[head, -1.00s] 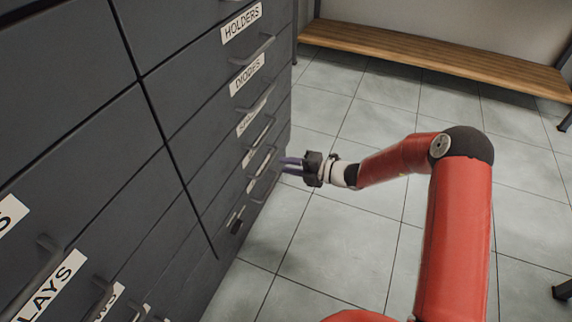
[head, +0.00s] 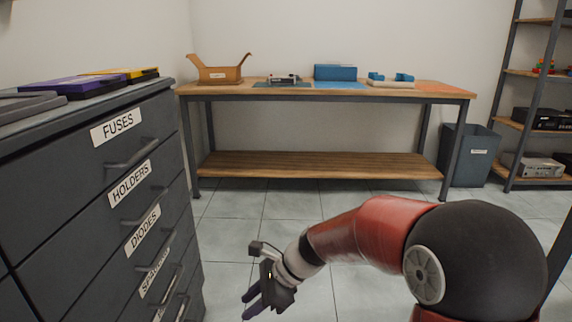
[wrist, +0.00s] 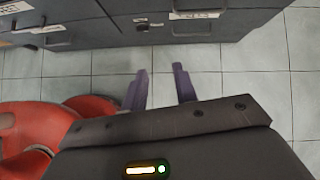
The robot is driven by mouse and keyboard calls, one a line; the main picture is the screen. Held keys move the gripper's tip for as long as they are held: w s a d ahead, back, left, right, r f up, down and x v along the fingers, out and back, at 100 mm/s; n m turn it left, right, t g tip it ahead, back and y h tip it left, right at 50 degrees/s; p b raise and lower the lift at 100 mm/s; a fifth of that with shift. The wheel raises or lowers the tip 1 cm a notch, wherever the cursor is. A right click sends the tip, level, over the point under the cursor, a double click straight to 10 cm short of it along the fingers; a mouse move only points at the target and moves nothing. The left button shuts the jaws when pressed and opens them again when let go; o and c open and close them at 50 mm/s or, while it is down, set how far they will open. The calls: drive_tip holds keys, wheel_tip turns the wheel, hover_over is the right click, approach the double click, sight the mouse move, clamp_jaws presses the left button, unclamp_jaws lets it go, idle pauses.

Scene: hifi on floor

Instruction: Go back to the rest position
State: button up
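My gripper (head: 252,303) hangs at the end of my red arm in the lower middle of the head view, to the right of the drawer cabinet and apart from it. In the wrist view the two purple fingers of my gripper (wrist: 160,85) stand apart with bare floor tiles showing between them. Nothing is held. The grey drawer cabinet (head: 75,175) fills the left of the head view, with labelled drawers such as FUSES, HOLDERS and DIODES. It also shows at the top of the wrist view (wrist: 110,32). The drawers that I can see look closed.
A wooden workbench (head: 445,93) with a lower shelf stands along the back wall, bearing a brown box (head: 220,74) and a blue box (head: 335,72). A grey bin (head: 468,155) and a shelf rack (head: 527,110) are at right. Tiled floor (head: 228,232) lies clear between cabinet and bench.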

drive_tip(key=s+d+r+n+t+h, duration=0.3)
drive_tip(key=s+d+n, duration=0.5)
drive_tip(key=d, duration=0.3)
drive_tip(key=s+d+r+n+t+h+p, duration=0.1)
drive_tip(key=s+d+r+n+t+h, duration=0.2)
drive_tip(key=s+d+r+n+h, duration=0.2)
drive_tip(key=s+d+r+n, duration=0.3)
drive_tip(key=s+d, duration=0.1)
drive_tip(key=d, duration=0.2)
drive_tip(key=shift+s+d, duration=0.15)
drive_tip(key=shift+d, duration=0.2)
